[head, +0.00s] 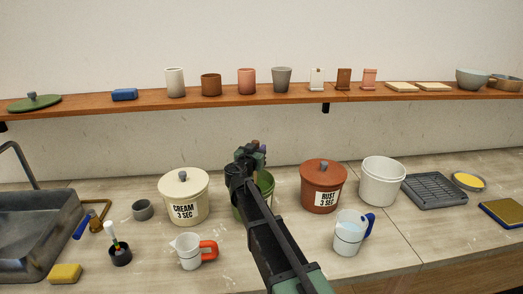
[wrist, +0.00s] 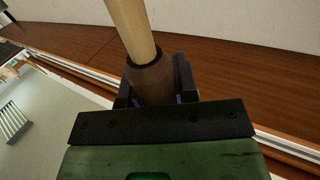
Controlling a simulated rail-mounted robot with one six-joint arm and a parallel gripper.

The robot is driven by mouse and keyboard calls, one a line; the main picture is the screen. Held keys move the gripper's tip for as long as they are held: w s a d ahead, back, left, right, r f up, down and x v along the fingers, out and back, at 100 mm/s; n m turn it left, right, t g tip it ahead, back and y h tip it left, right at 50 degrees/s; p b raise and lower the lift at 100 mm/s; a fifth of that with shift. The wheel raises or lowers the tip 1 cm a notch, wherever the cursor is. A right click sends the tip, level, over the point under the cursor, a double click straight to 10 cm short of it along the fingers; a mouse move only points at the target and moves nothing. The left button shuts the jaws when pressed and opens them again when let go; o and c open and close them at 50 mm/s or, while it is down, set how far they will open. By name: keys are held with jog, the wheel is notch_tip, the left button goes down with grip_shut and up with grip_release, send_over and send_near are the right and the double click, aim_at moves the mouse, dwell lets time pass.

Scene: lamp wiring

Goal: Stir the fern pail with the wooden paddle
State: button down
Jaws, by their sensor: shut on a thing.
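The fern pail (head: 265,185) is a green pail standing without its lid on the counter, partly hidden behind my arm. A green lid with a grey knob (head: 34,103) lies at the left end of the shelf. My gripper (head: 257,150) is above the pail in the head view. In the wrist view my gripper (wrist: 160,95) is shut on the brown grip of the wooden paddle (wrist: 132,30), whose pale shaft runs up out of the picture. The paddle's far end is hidden, so I cannot tell whether it is in the pail.
A lidded cream pail (head: 184,202) stands left of the green one, a lidded rust pail (head: 323,190) and an open white pail (head: 382,184) right. Jugs (head: 188,252) (head: 348,235) stand in front. A sink (head: 35,235) is at left, a drying rack (head: 434,190) at right. The shelf (head: 220,98) runs behind.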

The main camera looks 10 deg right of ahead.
jog(key=shift+a, duration=0.65)
notch_tip(320, 180, up, 14)
jog(key=p, duration=1.4)
jog(key=shift+r, duration=0.25)
jog(key=shift+p, duration=0.3)
notch_tip(320, 180, up, 4)
jog(key=p, duration=0.4)
